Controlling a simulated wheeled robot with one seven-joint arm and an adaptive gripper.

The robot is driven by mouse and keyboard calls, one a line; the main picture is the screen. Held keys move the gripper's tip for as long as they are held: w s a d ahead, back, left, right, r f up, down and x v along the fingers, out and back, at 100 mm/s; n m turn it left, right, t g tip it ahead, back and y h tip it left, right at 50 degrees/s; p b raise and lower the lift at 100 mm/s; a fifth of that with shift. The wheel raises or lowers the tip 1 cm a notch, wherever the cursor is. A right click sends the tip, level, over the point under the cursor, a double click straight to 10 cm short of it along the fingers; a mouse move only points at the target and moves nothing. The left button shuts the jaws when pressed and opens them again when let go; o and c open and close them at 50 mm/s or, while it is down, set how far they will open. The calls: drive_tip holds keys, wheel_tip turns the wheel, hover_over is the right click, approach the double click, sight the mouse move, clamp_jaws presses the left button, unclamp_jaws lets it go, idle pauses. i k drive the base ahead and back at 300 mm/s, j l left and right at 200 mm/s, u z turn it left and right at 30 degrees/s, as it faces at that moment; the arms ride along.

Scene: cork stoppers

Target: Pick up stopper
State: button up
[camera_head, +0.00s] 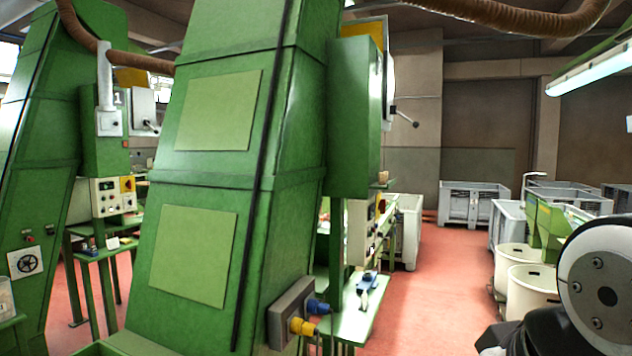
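No stopper can be made out for certain in the head view. Part of my own arm, a pale rounded joint with a black section, shows at the lower right. My gripper's fingers are not in view.
A large green machine (196,190) stands close in front, with a green shelf (352,322) at its right side. Another green machine (40,170) is at the left. Grey crates (474,204) and white bins (530,290) stand at the right. The red floor (440,275) between is clear.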

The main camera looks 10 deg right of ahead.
sight(381, 176)
drive_tip(key=i+l, duration=0.1)
drive_tip(key=l, duration=0.35)
drive_tip(key=i+l, duration=0.15)
drive_tip(key=l, duration=0.25)
drive_tip(key=i+l, duration=0.1)
drive_tip(key=l, duration=0.35)
drive_tip(key=i+l+u, duration=0.15)
drive_tip(key=i, duration=0.25)
drive_tip(key=i+l+u, duration=0.15)
drive_tip(key=i, duration=0.2)
drive_tip(key=i+l+u, duration=0.15)
drive_tip(key=i, duration=0.25)
drive_tip(key=l, duration=0.1)
